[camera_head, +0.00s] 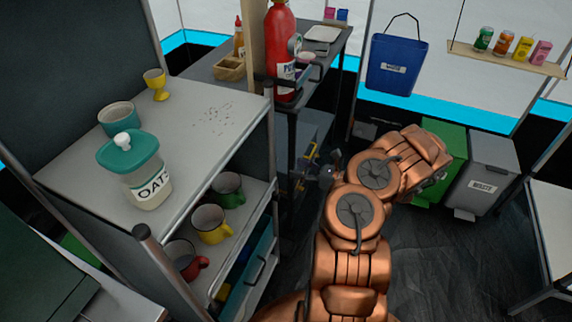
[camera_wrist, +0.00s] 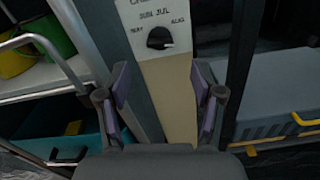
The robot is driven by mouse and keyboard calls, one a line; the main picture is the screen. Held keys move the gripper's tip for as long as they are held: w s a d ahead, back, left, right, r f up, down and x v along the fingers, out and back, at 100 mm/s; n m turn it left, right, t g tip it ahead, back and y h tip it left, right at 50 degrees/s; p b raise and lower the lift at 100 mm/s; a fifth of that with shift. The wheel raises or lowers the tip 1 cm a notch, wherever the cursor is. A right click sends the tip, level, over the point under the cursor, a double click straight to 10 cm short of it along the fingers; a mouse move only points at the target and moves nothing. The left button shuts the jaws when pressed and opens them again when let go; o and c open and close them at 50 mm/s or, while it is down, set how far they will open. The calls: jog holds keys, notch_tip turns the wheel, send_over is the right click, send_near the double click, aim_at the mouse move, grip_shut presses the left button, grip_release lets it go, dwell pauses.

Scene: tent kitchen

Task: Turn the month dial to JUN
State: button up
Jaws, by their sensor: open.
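The month dial (camera_wrist: 159,38) is a dark round knob on a pale panel (camera_wrist: 187,28) at the top of the wrist view. Small month labels sit around it; JUN and JUL show above the knob, with smaller labels at left and right. I cannot tell which month the knob points to. My gripper (camera_wrist: 160,80) is open and empty, its two fingers below the dial on either side of the tan post (camera_wrist: 165,95). The fingers do not touch the knob. In the head view the dial is not visible and my gripper is partly hidden beside the shelf.
A grey shelf (camera_head: 75,180) at left bears an oats jar (camera_head: 131,170), with several mugs below. A red extinguisher (camera_head: 281,50) stands near the post (camera_head: 257,25). A drawer unit (camera_wrist: 275,95) is right of my gripper. Bins (camera_head: 482,175) stand at right.

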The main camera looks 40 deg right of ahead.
jog(key=v, duration=0.4)
dwell(0.6)
